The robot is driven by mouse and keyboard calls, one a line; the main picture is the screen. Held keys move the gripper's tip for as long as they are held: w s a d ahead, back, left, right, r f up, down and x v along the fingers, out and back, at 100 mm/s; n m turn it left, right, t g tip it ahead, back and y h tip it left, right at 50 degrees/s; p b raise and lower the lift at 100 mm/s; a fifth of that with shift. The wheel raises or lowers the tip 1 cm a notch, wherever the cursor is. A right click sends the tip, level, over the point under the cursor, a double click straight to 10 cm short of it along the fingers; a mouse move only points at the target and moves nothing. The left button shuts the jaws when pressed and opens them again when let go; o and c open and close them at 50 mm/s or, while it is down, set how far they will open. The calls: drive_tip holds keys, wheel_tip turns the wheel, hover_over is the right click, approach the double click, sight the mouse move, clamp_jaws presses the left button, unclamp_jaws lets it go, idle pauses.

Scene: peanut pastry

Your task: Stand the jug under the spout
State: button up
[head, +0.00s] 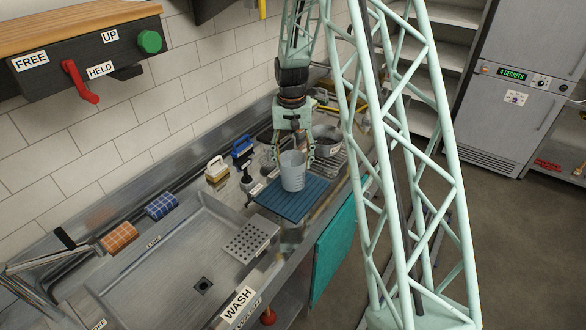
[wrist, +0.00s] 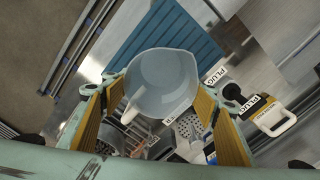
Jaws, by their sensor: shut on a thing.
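The jug (head: 292,172) is a pale translucent grey-blue vessel, upright at the blue ribbed mat (head: 285,204) on the counter. I cannot tell whether its base touches the mat. My gripper (head: 293,157) comes down from above and is shut on the jug, one finger on each side. In the wrist view the jug (wrist: 162,78) sits between the yellow finger pads, its mouth and pouring lip showing. Metal pipes (head: 28,268), possibly the spout, reach over the sink at the lower left, well away from the jug.
The wide steel sink (head: 160,262) left of the mat has a drain and a perforated plate (head: 250,241). Orange (head: 118,238) and blue (head: 161,206) sponges lie along its back edge. A teal cloth (head: 331,255) hangs at the front.

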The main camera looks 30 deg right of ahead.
drive_tip(key=shift+f, duration=1.75)
drive_tip(key=shift+f, duration=0.15)
drive_tip(key=o, duration=1.1)
drive_tip(key=shift+r, duration=0.2)
wheel_tip(320, 180, up, 12)
drive_tip(key=shift+a, duration=0.1)
